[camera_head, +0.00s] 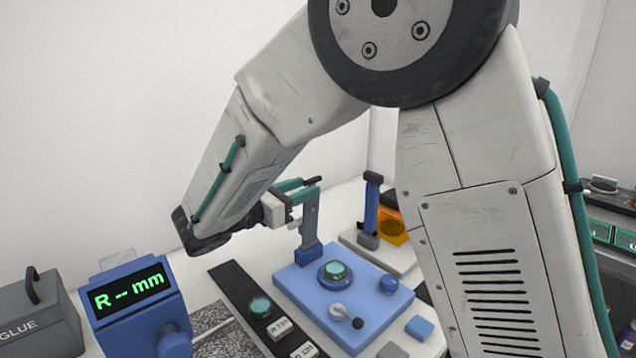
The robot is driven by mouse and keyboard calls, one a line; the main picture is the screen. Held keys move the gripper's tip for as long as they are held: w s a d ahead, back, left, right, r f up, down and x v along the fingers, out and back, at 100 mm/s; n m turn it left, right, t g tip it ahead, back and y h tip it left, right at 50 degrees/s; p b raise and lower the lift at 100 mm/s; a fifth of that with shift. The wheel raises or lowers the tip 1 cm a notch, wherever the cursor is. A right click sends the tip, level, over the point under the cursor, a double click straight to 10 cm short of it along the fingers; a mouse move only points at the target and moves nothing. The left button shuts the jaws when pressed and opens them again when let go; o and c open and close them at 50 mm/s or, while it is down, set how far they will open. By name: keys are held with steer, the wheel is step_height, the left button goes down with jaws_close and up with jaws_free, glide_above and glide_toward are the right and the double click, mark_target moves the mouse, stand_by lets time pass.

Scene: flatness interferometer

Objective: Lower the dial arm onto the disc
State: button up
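A blue base plate (290,283) on the bench carries a round stage with a teal disc (336,271) on it. Behind the disc stands a grey upright arm (310,212) with a dark tip, on a blue foot; it looks like the dial arm, and it is raised. My gripper (301,190), with teal fingers, is at the top of this upright, above and behind the disc. The fingers appear a little apart, but the upright overlaps them. I cannot tell whether they touch or hold it.
A lever with a black knob (357,323) and a blue knob (388,285) sit on the plate. A black strip (238,288) at left holds another teal disc (260,307). A blue display (128,293) reads "R -- mm". A grey GLUE box (38,316) stands far left. A blue post (371,205) stands behind.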

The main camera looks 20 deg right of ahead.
steer(key=shift+x, duration=2.8)
jaws_close()
